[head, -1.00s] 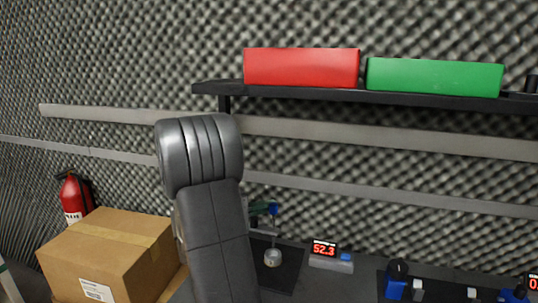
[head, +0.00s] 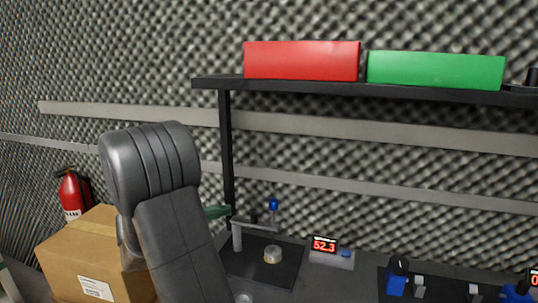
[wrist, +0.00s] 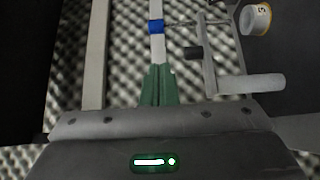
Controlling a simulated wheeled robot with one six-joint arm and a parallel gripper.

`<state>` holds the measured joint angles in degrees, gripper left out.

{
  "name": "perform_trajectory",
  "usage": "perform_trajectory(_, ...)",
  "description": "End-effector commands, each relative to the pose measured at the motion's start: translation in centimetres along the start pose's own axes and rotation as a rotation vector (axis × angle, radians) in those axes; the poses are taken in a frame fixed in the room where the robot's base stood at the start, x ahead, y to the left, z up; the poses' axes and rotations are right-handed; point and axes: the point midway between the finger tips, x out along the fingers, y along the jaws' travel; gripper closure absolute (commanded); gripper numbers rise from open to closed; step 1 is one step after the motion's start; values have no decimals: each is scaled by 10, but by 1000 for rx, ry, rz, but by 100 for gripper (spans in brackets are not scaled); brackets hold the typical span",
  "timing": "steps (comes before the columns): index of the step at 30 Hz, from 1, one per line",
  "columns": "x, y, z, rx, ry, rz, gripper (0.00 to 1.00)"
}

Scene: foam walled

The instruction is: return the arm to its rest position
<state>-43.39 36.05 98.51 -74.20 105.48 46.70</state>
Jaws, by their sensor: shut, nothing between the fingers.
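My arm (head: 175,225) rises at the left of the head view, bent at a ribbed dark grey joint. My gripper shows in the head view as green fingertips (head: 217,211), partly hidden behind the arm, above the bench. In the wrist view my gripper (wrist: 158,70) has its green fingers together with nothing between them.
A cardboard box (head: 70,255) and a red extinguisher (head: 70,195) are at left. A black shelf (head: 330,87) bears a red bin (head: 300,60) and a green bin (head: 435,70). A display reading 52.3 (head: 325,245) and blue devices (head: 397,280) line the bench.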

Motion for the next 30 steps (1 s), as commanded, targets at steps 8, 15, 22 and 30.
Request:
perform_trajectory(8, 18, 1, 1, 0, -4, 0, 100)
perform_trajectory(15, 60, 1, 1, 0, -4, 0, 100)
perform_trajectory(22, 99, 1, 1, 0, -3, 0, 100)
perform_trajectory(30, 128, 5, -5, -4, 0, 0, 100)
